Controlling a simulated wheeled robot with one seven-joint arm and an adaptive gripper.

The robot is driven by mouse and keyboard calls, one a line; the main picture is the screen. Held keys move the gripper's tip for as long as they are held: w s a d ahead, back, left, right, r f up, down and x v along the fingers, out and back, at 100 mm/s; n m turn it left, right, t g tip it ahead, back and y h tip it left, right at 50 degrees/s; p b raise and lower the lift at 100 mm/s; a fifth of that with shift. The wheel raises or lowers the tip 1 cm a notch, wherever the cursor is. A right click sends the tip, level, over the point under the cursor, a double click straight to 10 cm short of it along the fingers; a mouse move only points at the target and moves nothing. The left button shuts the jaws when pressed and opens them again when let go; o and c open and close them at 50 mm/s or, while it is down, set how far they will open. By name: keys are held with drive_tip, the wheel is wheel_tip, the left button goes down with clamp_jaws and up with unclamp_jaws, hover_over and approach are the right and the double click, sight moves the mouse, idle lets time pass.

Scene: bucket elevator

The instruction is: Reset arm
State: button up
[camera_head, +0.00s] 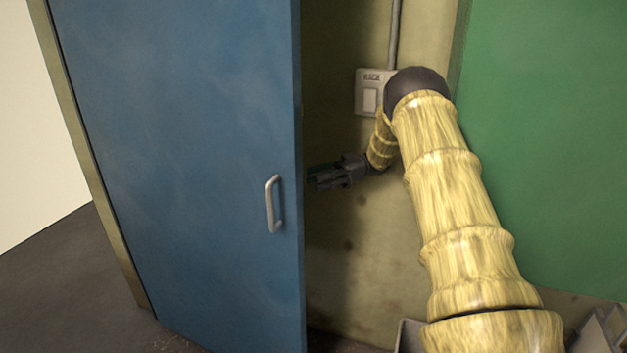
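My arm (462,215) reaches up and forward from the lower right, wrapped in a yellow wood-grain pattern with a dark elbow joint. My gripper (318,178) is at the far end of the arm, pointing left, close to the edge of the blue door. It is small and in shadow, and its finger spacing is hard to make out. Nothing can be clearly seen held in it.
A blue door (190,150) with a metal handle (273,204) fills the left. A switch box (371,92) with a conduit is on the stained wall behind my elbow. A green panel (545,140) stands right. Dark floor (60,285) lies clear at lower left.

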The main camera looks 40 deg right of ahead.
idle(0.5)
drive_tip(key=w+a+f+m+t+h+b, duration=0.15)
drive_tip(key=f+m+t, duration=0.25)
drive_tip(key=f, duration=0.5)
drive_tip(key=w+a+f+m+t+h+b, duration=0.1)
drive_tip(key=w+a+f+m+t+h, duration=0.2)
drive_tip(key=f, duration=0.5)
drive_tip(key=a+f+m+t+h+b, duration=0.1)
drive_tip(key=f+m+t+h, duration=0.3)
drive_tip(key=f, duration=0.5)
drive_tip(key=s+f+m+g+h+b, duration=0.15)
drive_tip(key=s+f+m+h, duration=0.35)
drive_tip(key=s+f, duration=0.6)
drive_tip(key=s+f+m+g+h+b, duration=0.15)
drive_tip(key=s+f+m+h, duration=0.45)
drive_tip(key=f, duration=0.9)
drive_tip(key=s+a+r+n+g+p, duration=0.1)
drive_tip(key=s+a+r+g+p, duration=0.1)
drive_tip(key=s+a, duration=0.6)
drive_tip(key=s+a+r+n+g+y+p, duration=0.1)
drive_tip(key=s+a+g, duration=0.3)
drive_tip(key=s+a, duration=0.4)
drive_tip(key=s+a+r+n+g+p, duration=0.2)
drive_tip(key=s+a, duration=0.7)
drive_tip(key=s, duration=0.8)
wheel_tip(320, 180, up, 2)
drive_tip(key=shift+s+n+g+p, duration=0.25)
drive_tip(key=shift+n+g+p, duration=0.15)
drive_tip(key=shift+g+p, duration=0.4)
